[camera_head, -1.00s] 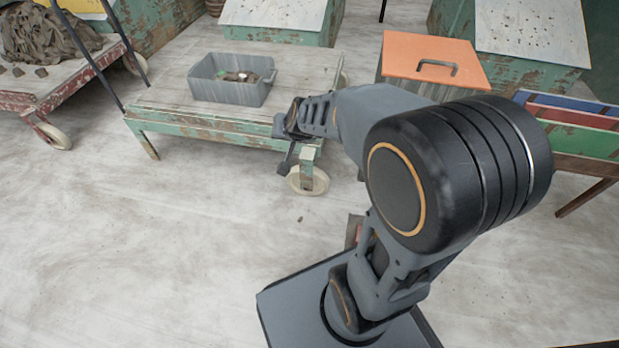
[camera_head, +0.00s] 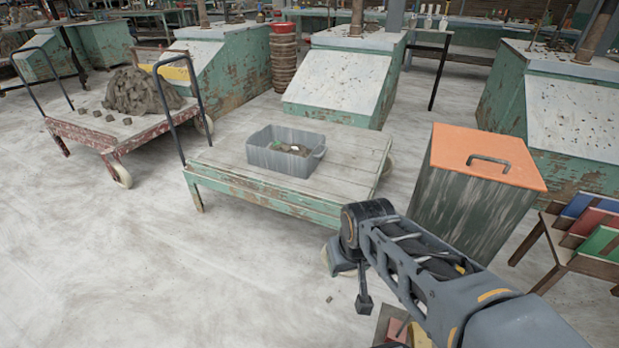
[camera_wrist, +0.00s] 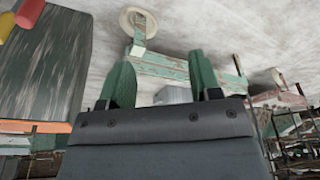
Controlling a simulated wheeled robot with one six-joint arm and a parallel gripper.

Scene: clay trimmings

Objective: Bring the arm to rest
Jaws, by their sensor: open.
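My gripper (camera_wrist: 163,82) is open and empty in the wrist view, its two green fingers apart. In the head view my arm (camera_head: 430,280) reaches in from the lower right, folded in front of the green cart. The gripper's jaws are not clear there. Between the fingers in the wrist view, a grey tub (camera_wrist: 172,96) shows farther off. The fingers touch nothing that I can see.
The grey tub (camera_head: 285,152), holding dark pieces, stands on the green cart (camera_head: 235,190). A bin with an orange lid (camera_head: 480,153) stands right of it. A red cart (camera_head: 95,130) carries a clay heap (camera_head: 140,92). The floor at front left is clear.

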